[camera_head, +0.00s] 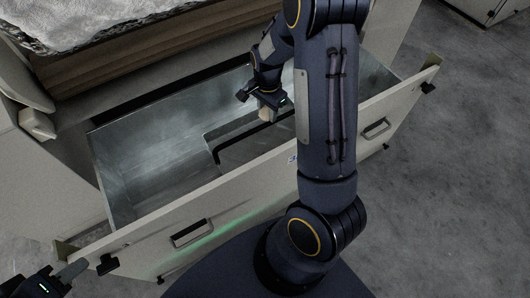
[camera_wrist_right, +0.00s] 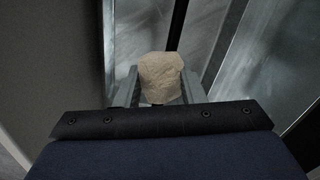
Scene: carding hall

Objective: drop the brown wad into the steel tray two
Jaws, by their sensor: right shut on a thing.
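The brown wad (camera_wrist_right: 160,77) is a pale tan, crumpled lump held between the two fingers of my right gripper (camera_wrist_right: 157,92). In the head view, the wad (camera_head: 265,113) shows below my right gripper (camera_head: 268,103), above the open steel drawer. The steel-lined tray space (camera_head: 150,165) is wide and looks empty at the left. A dark-edged divider (camera_head: 216,152) separates it from a further steel section (camera_head: 245,148) under the wad. I cannot read which is tray two. My left gripper (camera_head: 62,281) is at the lower left corner, partly cut off, outside the drawer.
The drawer's pale front panel (camera_head: 220,200) has handles and black corner latches. My right arm hides the drawer's middle right. A machine with a fibre-covered top (camera_head: 90,25) stands behind. Bare concrete floor (camera_head: 450,170) lies to the right.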

